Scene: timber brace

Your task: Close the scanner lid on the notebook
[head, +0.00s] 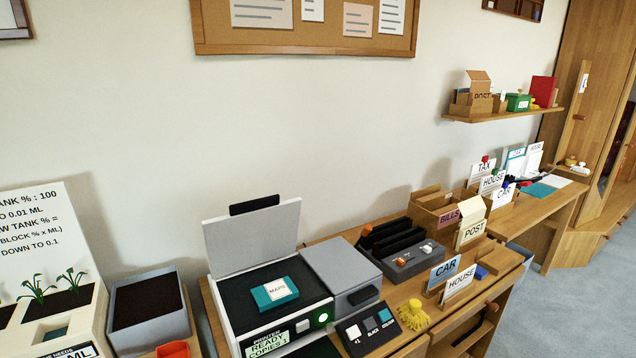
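The scanner (235,312) stands at the lower middle of the head view, with a black bed. Its light grey lid (252,240) stands open, tilted up at the back, with a black piece at its top edge. A display on the front reads "PRINTER READY" with a copies line, beside a green round button (323,318). Neither of my grippers shows in this view.
A grey box unit (340,268) adjoins the scanner on the right. A small black button panel (364,329) and a yellow object (413,315) sit in front of it. Planters stand to the left. Card holders and a wooden box (432,205) stand farther right.

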